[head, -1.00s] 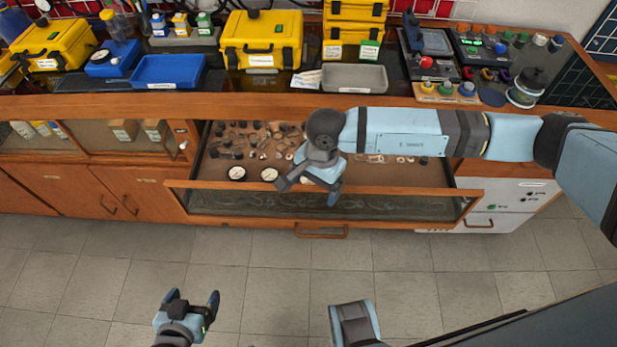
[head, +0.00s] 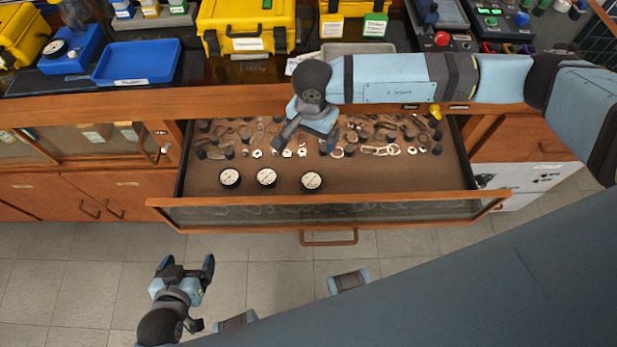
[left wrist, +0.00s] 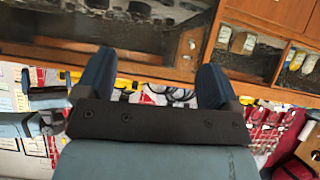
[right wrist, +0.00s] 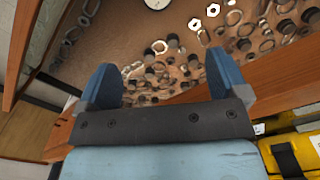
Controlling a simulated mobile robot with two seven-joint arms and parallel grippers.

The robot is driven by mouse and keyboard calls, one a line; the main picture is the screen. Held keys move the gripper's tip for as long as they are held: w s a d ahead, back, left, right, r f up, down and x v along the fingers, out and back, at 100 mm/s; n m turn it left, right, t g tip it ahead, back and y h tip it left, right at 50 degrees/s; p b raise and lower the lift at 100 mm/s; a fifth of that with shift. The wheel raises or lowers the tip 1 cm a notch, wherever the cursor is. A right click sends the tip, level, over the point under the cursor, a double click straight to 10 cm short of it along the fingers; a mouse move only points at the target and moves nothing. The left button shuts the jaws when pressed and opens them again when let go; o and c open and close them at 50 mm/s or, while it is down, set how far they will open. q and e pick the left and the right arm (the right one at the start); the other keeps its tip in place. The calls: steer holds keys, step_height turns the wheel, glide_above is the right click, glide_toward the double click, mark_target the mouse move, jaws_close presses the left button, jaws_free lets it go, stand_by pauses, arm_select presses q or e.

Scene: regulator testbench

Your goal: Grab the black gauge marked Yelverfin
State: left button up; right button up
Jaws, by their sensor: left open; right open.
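Three round gauges with white dials and black rims lie in a row near the front of the open drawer (head: 400,180): a left one (head: 230,178), a middle one (head: 266,177) and a right one (head: 312,180). Their markings are too small to read, so I cannot tell which is Yelverfin. My right gripper (head: 306,143) is open and empty above the drawer's loose parts, behind the gauges. My left gripper (head: 184,264) is open and empty over the floor, in front of the cabinet.
Several nuts, rings and dark knobs (head: 390,150) fill the back of the drawer. The drawer's wooden front edge (head: 400,197) and the counter edge (head: 230,103) bound the opening. A blue tray (head: 137,64) and yellow cases (head: 245,25) stand on the counter.

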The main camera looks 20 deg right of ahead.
mark_target(312, 178)
steer(key=f+b, duration=0.2)
steer(key=f, duration=0.4)
steer(key=f+b, duration=0.1)
steer(key=f, duration=0.6)
steer(key=f+b, duration=0.2)
steer(key=f, duration=0.4)
steer(key=shift+s+f+b, duration=0.3)
steer(key=shift+b, duration=0.05)
steer(key=c, duration=1)
arm_select(q)
steer(key=f, duration=0.3)
steer(key=shift+d+f, duration=0.25)
steer(key=shift+f, duration=0.15)
arm_select(e)
steer(key=shift+c, duration=0.2)
steer(key=shift+r, duration=0.15)
